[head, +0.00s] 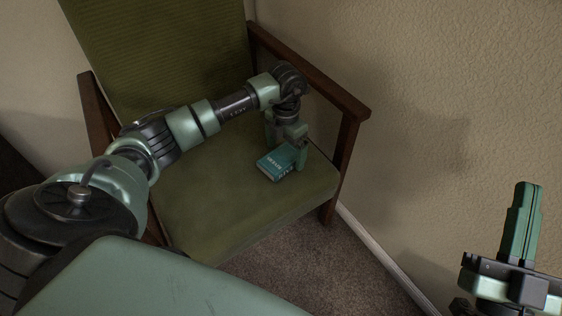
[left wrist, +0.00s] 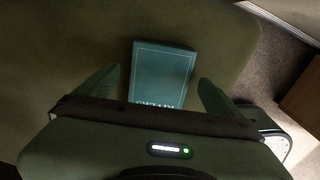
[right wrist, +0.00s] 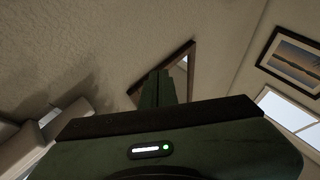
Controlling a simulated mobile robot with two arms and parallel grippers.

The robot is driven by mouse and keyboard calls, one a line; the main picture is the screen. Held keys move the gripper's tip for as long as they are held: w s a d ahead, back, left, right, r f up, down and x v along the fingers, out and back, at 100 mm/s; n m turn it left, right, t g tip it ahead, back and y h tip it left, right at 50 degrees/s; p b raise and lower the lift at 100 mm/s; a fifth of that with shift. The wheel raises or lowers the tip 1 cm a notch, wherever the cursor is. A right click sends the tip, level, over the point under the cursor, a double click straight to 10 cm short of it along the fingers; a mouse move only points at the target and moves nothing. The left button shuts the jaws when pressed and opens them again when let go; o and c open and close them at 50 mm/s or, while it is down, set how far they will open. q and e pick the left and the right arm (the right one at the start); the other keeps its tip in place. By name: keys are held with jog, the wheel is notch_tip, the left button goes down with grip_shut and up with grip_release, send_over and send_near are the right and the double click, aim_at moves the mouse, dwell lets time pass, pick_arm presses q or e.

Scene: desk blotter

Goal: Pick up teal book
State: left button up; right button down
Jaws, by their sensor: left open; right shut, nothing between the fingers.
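The teal book (head: 275,164) lies flat on the green chair seat (head: 215,215), near its right side. It also shows in the left wrist view (left wrist: 160,72), with its lower end hidden behind my gripper body. My left gripper (head: 287,150) is over the book, pointing down. In the left wrist view its open fingers (left wrist: 158,92) stand on either side of the book, with a gap on each side. I cannot tell how high the fingertips are above the seat. My right gripper (head: 524,210) is shut and empty, raised at the right, pointing up and away from the chair.
The chair's wooden right armrest (head: 310,70) and its front post (head: 346,145) stand close to the right of my left gripper. The corduroy backrest (head: 165,50) rises behind. A textured wall (head: 460,90) is at the right, with carpet (head: 290,255) below.

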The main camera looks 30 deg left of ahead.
pick_arm(q)
jog(key=shift+f, duration=0.75)
jog(key=c, duration=1.6)
pick_arm(e)
jog(key=shift+s+d+r+t, duration=0.1)
jog(key=shift+s+r+t, duration=0.25)
jog(key=shift+r, duration=0.15)
jog(key=shift+s+r+t, duration=0.3)
jog(key=shift+r+t, duration=0.05)
jog(key=shift+r, duration=0.15)
pick_arm(q)
jog(key=shift+r, duration=0.15)
